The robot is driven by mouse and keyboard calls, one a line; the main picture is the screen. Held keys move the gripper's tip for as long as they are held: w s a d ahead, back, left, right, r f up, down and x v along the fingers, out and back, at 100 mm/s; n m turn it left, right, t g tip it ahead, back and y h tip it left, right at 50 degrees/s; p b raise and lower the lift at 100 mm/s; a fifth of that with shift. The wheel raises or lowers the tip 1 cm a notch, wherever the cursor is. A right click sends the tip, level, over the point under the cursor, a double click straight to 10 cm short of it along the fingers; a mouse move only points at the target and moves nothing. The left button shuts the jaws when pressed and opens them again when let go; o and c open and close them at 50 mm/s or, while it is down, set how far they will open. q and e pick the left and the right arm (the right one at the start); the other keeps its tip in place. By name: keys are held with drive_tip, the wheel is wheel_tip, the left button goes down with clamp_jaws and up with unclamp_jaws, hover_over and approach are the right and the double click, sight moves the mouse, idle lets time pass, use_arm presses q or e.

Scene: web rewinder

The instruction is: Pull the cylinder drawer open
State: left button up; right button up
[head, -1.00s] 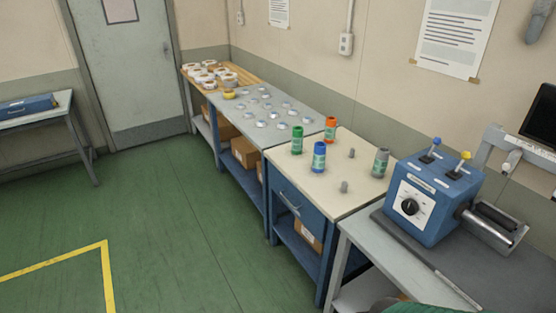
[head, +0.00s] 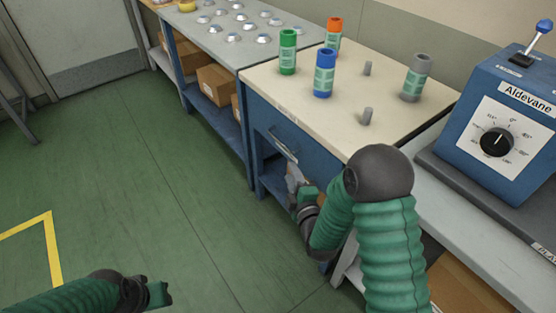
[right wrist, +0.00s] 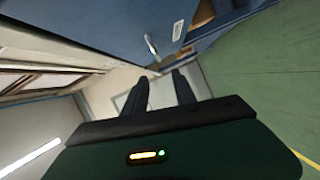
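The cylinder drawer (head: 312,150) is the blue front below the cream top of the middle bench, and it looks shut. Its metal bar handle (head: 283,146) is on the front. My right gripper (head: 294,178) is just below and in front of the handle in the head view. In the right wrist view its two dark fingers (right wrist: 161,76) are apart with nothing between them, and the handle (right wrist: 152,45) lies beyond the fingertips against the blue front. My left gripper (head: 160,294) is low at the left, over the floor, far from the drawer; its finger opening is unclear.
Green, blue, orange and grey cylinders (head: 325,75) stand on the cream top with two grey pegs. A blue dial box (head: 505,125) stands on the grey bench at right. Cardboard boxes (head: 217,84) sit on the lower shelf. The green floor in front is clear.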

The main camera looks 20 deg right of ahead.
sight(278, 141)
drive_tip(key=w+b, duration=0.1)
drive_tip(key=w, duration=0.4)
drive_tip(key=w+f+b, duration=0.1)
drive_tip(key=w, duration=0.4)
drive_tip(key=w+b, duration=0.1)
drive_tip(key=w, duration=0.5)
drive_tip(key=shift+d+f+b, duration=0.25)
drive_tip(key=shift+d+b, duration=0.1)
drive_tip(key=shift+b, duration=0.05)
drive_tip(key=shift+w, duration=0.5)
drive_tip(key=shift+r, duration=0.1)
drive_tip(key=shift+c, duration=0.4)
clamp_jaws()
drive_tip(key=shift+s+f, duration=0.1)
drive_tip(key=shift+f, duration=0.15)
